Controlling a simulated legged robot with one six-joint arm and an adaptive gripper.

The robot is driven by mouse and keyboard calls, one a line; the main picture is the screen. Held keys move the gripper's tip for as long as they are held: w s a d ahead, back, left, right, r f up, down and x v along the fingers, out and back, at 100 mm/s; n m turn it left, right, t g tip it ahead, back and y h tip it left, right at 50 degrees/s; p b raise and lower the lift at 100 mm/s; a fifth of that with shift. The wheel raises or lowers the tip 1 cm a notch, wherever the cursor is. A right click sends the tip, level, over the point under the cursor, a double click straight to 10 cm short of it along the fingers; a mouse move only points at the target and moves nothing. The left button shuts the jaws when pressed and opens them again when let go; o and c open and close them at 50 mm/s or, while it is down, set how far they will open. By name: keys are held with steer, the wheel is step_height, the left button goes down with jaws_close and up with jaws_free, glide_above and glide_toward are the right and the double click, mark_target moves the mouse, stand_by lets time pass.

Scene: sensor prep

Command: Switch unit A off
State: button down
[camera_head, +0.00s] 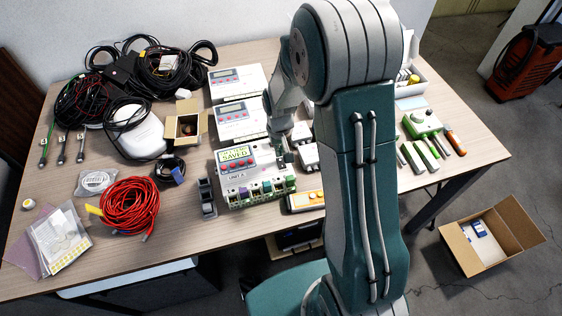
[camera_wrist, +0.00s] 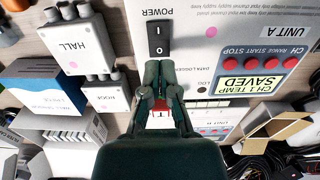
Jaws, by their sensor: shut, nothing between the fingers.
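Unit A (camera_head: 233,183) is a white data logger on the table, with a lit green screen (camera_head: 237,154) reading SAVED. The wrist view shows this screen (camera_wrist: 247,84) as "CH 1 TEMP SAVED", beside a row of red buttons. A black rocker switch (camera_wrist: 158,38) marked POWER is on unit A's top face. My gripper (camera_wrist: 160,70) is shut and empty, its fingertips just below the switch in the wrist view. I cannot tell whether they touch the panel. In the head view my gripper (camera_head: 284,158) is at unit A's right edge, partly hidden by my arm.
Two similar white units (camera_head: 236,120) (camera_head: 235,84) stand behind unit A. A white HALL box (camera_wrist: 78,45) and a smaller white box (camera_wrist: 107,94) are close beside my gripper. Coloured connectors (camera_head: 265,188) line unit A's front. A red cable coil (camera_head: 130,205) lies left.

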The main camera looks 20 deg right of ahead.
steer(key=shift+f, duration=1.3)
stand_by(0.8)
steer(key=shift+r, duration=3.55)
step_height(320, 180, up, 9)
steer(key=t, duration=0.1)
glide_above(280, 160)
steer(key=s, duration=0.3)
steer(key=s+r+t, duration=0.2)
steer(key=s+r, duration=0.3)
steer(key=r, duration=0.1)
steer(key=s+r+t, duration=0.2)
steer(key=s+r, duration=0.5)
steer(key=s, duration=0.5)
steer(key=shift+s+r+t, duration=0.15)
steer(key=shift+s+t, duration=0.15)
steer(key=shift+s, duration=0.1)
